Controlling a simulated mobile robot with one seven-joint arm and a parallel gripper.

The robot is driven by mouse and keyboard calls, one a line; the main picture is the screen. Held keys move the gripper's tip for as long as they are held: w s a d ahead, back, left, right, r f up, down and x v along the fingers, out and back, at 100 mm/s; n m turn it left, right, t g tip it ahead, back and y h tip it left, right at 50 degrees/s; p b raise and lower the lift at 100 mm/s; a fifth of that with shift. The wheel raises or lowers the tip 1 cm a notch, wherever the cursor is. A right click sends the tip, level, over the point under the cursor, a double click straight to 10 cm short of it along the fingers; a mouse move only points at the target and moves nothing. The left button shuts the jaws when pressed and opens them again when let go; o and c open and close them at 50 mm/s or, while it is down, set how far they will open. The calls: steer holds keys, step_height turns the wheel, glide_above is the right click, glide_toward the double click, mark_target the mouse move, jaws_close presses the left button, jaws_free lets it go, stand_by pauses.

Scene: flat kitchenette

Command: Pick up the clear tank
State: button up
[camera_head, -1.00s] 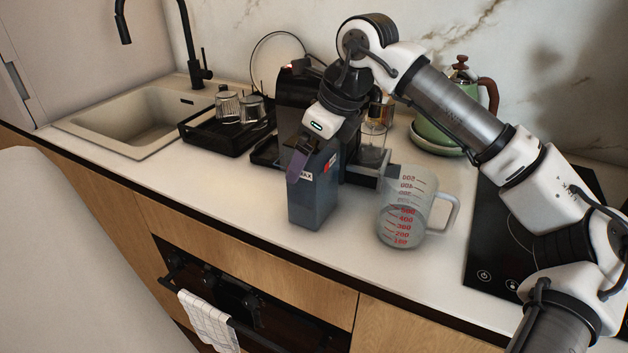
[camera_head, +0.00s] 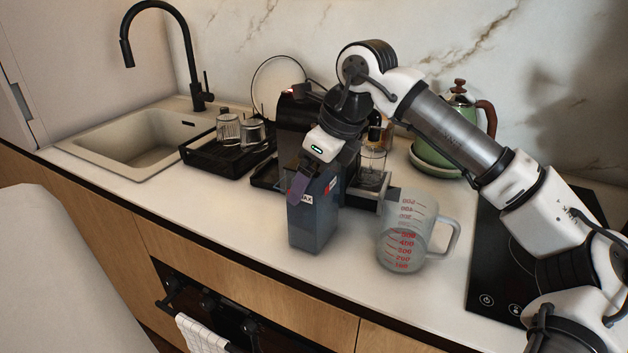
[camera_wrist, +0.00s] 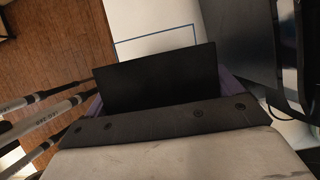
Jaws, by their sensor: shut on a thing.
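The clear tank (camera_head: 313,224) is a tall, see-through, blue-grey box with a MAX label, in front of the black coffee machine (camera_head: 296,128). It is upright in the head view. My gripper (camera_head: 301,186) is shut on its upper part from above, with a purple finger over its front side. I cannot tell whether the tank's base touches the counter. In the wrist view, a black rectangular surface (camera_wrist: 158,80) lies between the purple fingers of my gripper; most of the tank is hidden there.
A measuring jug (camera_head: 405,240) with red marks stands close right of the tank. A black tray (camera_head: 212,158) with glasses and the sink (camera_head: 135,140) are to the left. A green kettle (camera_head: 440,140) and a black hob (camera_head: 490,262) are right. Counter is clear left of the tank.

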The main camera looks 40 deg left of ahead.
step_height(320, 180, up, 20)
stand_by(1.3)
